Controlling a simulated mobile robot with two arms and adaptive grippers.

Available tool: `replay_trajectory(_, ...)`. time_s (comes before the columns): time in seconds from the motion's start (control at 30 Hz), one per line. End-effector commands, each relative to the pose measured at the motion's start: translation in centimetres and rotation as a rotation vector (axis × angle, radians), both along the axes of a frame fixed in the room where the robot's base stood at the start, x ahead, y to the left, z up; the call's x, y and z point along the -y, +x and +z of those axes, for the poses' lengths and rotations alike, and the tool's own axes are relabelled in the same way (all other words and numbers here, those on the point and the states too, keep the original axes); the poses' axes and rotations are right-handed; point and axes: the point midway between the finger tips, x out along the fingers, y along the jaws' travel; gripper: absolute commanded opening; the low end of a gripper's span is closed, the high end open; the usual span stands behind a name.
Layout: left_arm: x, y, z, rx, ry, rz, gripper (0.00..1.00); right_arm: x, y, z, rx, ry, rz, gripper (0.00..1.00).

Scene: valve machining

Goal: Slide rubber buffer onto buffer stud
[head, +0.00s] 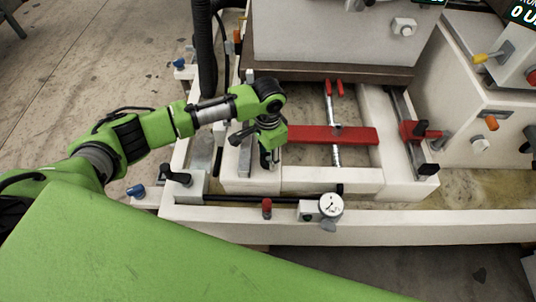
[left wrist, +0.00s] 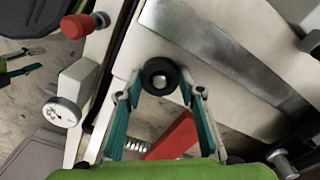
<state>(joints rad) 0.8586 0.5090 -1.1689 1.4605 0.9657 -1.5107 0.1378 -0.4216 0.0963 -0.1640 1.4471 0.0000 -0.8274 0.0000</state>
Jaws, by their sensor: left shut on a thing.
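The rubber buffer (left wrist: 160,76) is a black ring at the fingertips of my left gripper in the left wrist view. My left gripper (head: 268,160) points down over the left part of the fixture in the head view. Its teal fingers (left wrist: 160,90) are shut on the buffer's sides. A bright metal round end, the buffer stud (left wrist: 159,82), shows within the ring's hole. I cannot tell how far the buffer sits over it. A green and teal part at the left edge of the left wrist view looks like my right gripper (left wrist: 22,66); its jaws are unclear.
A red bar (head: 335,135) crosses the fixture right of my left gripper. A dial gauge (head: 330,206) and a red knob (head: 267,207) stand at the front edge. A black lever (head: 176,175) is at left. A large pale block (head: 330,35) stands behind.

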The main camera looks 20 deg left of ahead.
Motion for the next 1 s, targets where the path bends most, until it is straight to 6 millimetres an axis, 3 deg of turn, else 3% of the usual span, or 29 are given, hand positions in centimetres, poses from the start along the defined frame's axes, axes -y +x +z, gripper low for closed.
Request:
replay_trajectory(0.03,0.0,0.0,-0.1,0.0,0.0,0.0,0.37,0.0,0.1,0.0,0.001,0.0,0.0,0.4)
replay_trajectory(0.1,0.0,0.0,0.0,0.0,0.0,0.0,0.54,0.0,0.1,0.1,0.002,0.0,0.0,0.4)
replay_trajectory(0.53,0.1,0.1,0.6,0.002,-0.002,-0.001,0.54,0.0,-0.1,0.1,0.001,0.0,0.002,0.4)
replay_trajectory(0.67,0.1,0.1,2.5,0.004,-0.002,-0.003,0.54,0.0,-0.1,0.0,0.001,0.0,0.002,0.4)
replay_trajectory(1.0,0.0,0.1,9.5,0.004,0.0,-0.001,0.54,0.0,-0.1,0.0,0.0,0.0,0.001,0.4)
